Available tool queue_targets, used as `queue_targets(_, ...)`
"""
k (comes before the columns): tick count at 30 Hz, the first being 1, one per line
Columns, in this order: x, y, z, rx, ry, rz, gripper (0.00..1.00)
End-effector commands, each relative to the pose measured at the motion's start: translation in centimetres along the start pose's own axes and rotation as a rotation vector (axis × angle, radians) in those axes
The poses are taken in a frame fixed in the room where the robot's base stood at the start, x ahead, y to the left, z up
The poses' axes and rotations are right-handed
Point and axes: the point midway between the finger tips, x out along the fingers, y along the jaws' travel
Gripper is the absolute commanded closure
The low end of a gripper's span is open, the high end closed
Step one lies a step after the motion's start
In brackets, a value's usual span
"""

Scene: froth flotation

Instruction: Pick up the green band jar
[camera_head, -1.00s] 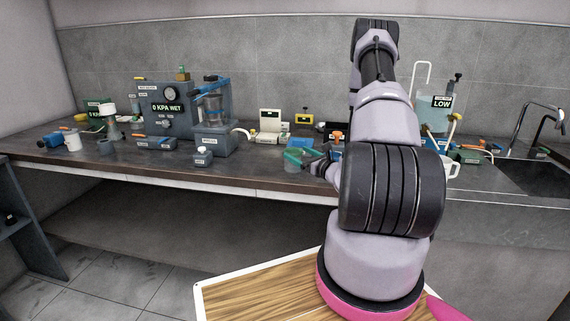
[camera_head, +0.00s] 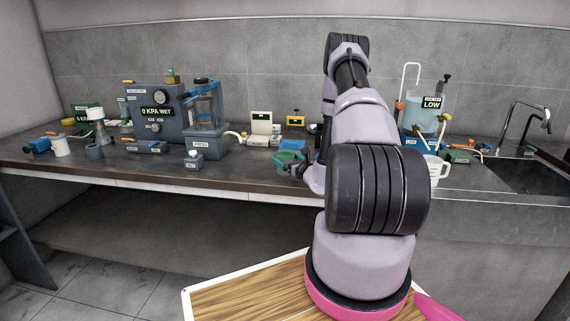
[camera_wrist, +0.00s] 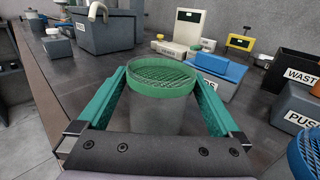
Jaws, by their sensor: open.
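The green band jar (camera_wrist: 160,107) is a frosted clear jar with a green band and green mesh at its top. In the wrist view it stands upright between the two fingers of my gripper (camera_wrist: 162,95). The fingers are open on either side of it, and the left one looks closer to it than the right. I cannot tell whether either touches.
A blue block (camera_wrist: 221,67) and dark bins labelled WASTE (camera_wrist: 299,70) and PUS (camera_wrist: 296,110) stand to the right in the wrist view. A cream device (camera_head: 261,124) is behind. The grey 0 KPA WET machine (camera_head: 157,108) is left; bare counter (camera_head: 240,170) lies in front.

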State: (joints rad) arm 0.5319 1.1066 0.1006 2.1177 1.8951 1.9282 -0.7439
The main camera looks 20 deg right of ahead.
Motion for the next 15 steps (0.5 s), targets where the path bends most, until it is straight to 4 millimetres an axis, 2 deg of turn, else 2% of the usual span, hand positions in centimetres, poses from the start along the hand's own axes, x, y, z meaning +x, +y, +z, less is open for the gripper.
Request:
queue_targets(1,1.0,0.1,0.2,-0.004,-0.003,0.003,0.00)
queue_targets(6,3.2,0.0,0.2,-0.002,-0.002,0.002,0.00)
queue_targets(15,3.9,0.0,0.2,0.000,-0.001,0.001,0.00)
